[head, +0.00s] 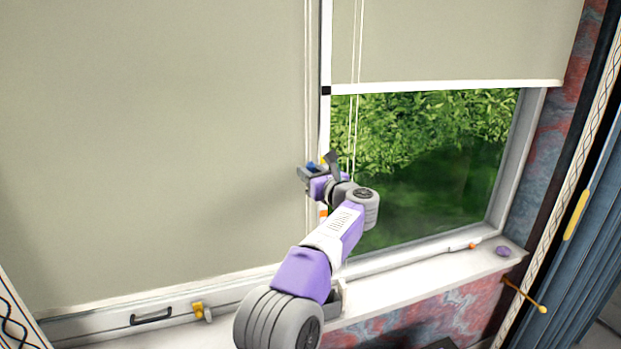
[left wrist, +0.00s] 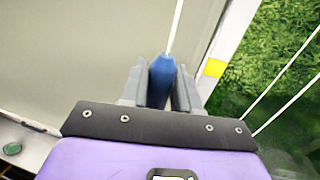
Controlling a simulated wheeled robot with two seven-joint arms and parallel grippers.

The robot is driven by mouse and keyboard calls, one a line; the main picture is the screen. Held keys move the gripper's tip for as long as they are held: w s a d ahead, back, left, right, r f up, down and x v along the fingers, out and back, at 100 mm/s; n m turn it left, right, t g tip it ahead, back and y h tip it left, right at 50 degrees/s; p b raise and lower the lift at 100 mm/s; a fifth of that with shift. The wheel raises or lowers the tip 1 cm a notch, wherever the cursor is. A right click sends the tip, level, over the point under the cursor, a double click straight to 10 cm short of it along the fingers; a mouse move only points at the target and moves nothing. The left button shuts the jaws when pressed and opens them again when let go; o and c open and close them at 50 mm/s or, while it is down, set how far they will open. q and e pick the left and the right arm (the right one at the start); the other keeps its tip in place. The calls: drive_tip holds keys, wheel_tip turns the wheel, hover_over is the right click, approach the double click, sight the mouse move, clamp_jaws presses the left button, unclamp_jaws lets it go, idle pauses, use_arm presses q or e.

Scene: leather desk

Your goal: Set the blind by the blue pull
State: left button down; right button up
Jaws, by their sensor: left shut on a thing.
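The blue pull (left wrist: 160,82) is between the two fingers of my left gripper (left wrist: 161,92) in the left wrist view, with a white cord running up from its top. In the head view my left gripper (head: 320,168) is shut on the blue pull (head: 311,165), in front of the post between the two window panes. The left blind (head: 150,150) hangs down almost to the sill. The right blind (head: 455,40) is higher, its white bottom bar across the upper part of the right pane. My right gripper is not in view.
The post carries a black mark (head: 325,90), a yellow mark (left wrist: 214,68) and an orange mark (head: 323,211). Two more cords (head: 353,120) hang before the right pane. The sill (head: 420,281) holds a purple object (head: 502,251). A dark handle (head: 151,317) is at lower left.

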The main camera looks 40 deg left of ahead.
use_arm(q)
drive_tip(key=shift+r, duration=0.15)
drive_tip(key=c, duration=1)
unclamp_jaws()
drive_tip(key=shift+o, duration=0.2)
drive_tip(key=shift+s+d+b, duration=0.2)
drive_tip(key=shift+d+b, duration=0.1)
drive_tip(key=shift+d, duration=0.2)
drive_tip(key=b+v, duration=0.2)
drive_tip(key=v, duration=0.4)
drive_tip(key=shift+d, duration=0.25)
drive_tip(key=shift+s, duration=0.15)
